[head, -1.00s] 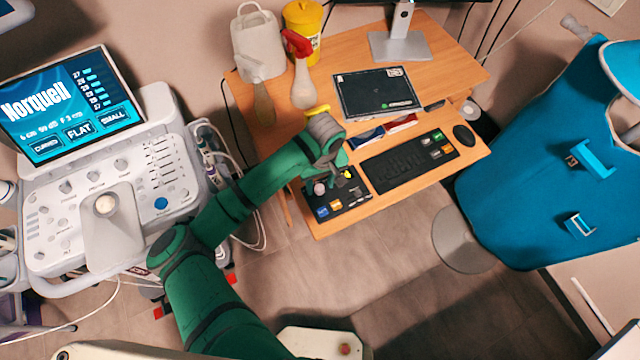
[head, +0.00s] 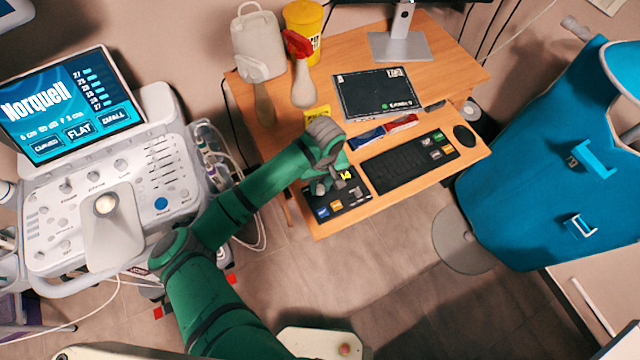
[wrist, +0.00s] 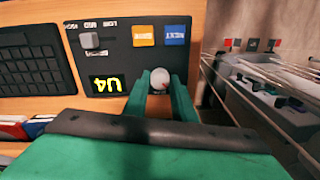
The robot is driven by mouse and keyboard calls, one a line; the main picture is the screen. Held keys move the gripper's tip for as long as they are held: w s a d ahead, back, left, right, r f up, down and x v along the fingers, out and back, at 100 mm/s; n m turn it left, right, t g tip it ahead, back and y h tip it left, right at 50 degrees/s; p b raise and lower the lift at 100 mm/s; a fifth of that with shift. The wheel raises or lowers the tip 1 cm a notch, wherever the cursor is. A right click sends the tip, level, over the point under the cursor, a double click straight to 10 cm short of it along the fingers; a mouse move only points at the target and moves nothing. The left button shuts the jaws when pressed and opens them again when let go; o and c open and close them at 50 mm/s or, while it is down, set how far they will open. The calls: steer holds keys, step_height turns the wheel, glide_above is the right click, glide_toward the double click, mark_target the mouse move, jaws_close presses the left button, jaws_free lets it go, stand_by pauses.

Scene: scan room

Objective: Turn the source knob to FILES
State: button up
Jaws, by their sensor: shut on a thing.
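The small dark control panel (head: 350,203) lies at the front left of the desk in the head view and also fills the top middle of the wrist view (wrist: 112,58). A round pale knob (wrist: 160,76) sits at its edge, between the two green fingers of my gripper (wrist: 160,90). My gripper (head: 326,188) is shut on this knob. Any lettering around the knob is hidden or too small to read. A second, square grey knob (wrist: 90,40) stands beside LOW and MID markings. A lit yellow display (wrist: 106,84) is next to the held knob.
An orange button (wrist: 144,36) and a blue button (wrist: 175,35) are on the panel. The keyboard (head: 408,162) lies right of it. A spray bottle (head: 301,70) and a yellow container (head: 303,30) stand behind. The ultrasound console (head: 110,185) is left.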

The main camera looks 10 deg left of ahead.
steer(key=m, duration=0.5)
steer(key=shift+s+m, duration=0.1)
steer(key=shift+m, duration=0.2)
steer(key=m, duration=0.4)
steer(key=shift+a+m, duration=0.1)
steer(key=shift+m, duration=0.2)
steer(key=shift+m+t, duration=0.3)
steer(key=shift+m, duration=0.6)
steer(key=m, duration=0.3)
steer(key=shift+m, duration=2.2)
steer(key=o, duration=1)
steer(key=shift+o, duration=0.2)
steer(key=shift+r, duration=0.1)
